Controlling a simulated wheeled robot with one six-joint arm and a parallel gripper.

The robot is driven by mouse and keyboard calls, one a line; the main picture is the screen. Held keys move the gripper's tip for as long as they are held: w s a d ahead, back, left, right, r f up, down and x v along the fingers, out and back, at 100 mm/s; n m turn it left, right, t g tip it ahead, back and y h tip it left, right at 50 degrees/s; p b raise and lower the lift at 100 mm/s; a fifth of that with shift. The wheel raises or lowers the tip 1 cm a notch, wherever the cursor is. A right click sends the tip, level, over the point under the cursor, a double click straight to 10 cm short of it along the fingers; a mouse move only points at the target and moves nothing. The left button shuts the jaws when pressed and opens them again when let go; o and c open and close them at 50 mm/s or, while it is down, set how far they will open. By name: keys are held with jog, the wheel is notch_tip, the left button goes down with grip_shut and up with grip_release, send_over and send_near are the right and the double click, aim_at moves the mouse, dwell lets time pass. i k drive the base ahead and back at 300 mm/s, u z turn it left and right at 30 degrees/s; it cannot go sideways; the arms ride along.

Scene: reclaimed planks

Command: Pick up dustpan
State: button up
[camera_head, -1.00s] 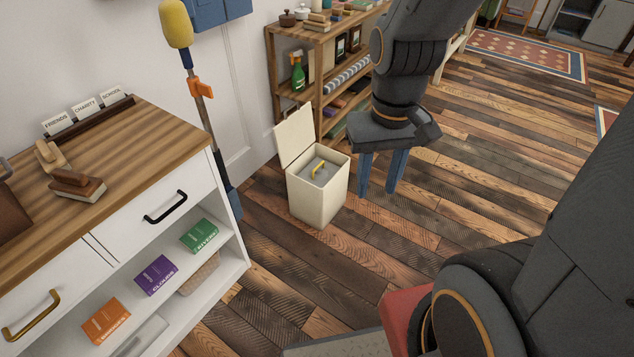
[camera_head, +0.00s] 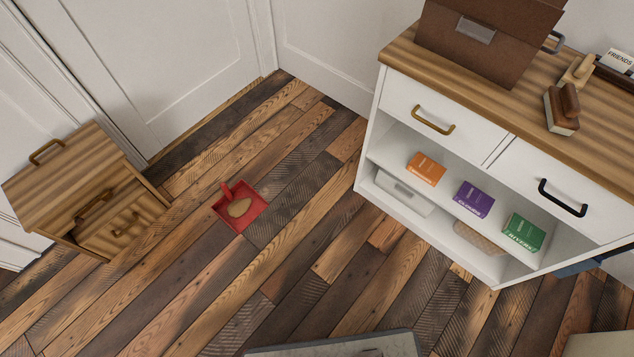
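A red dustpan (camera_head: 257,209) lies on the plank floor, left of the middle of the picture. Its short red handle points toward the back wall. A tan, oval thing lies in its pan; I cannot tell what it is. My gripper is not in view now.
A small wooden drawer cabinet (camera_head: 68,178) stands left of the dustpan. A white sideboard (camera_head: 427,105) with open shelves stands at the right, with a brown box (camera_head: 484,50) on top. White doors and walls close off the back. Bare floor surrounds the dustpan.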

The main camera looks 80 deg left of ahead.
aim_at(240, 205)
jog(key=u, duration=3.5)
jog(key=i, duration=0.9)
jog(key=u, duration=0.35)
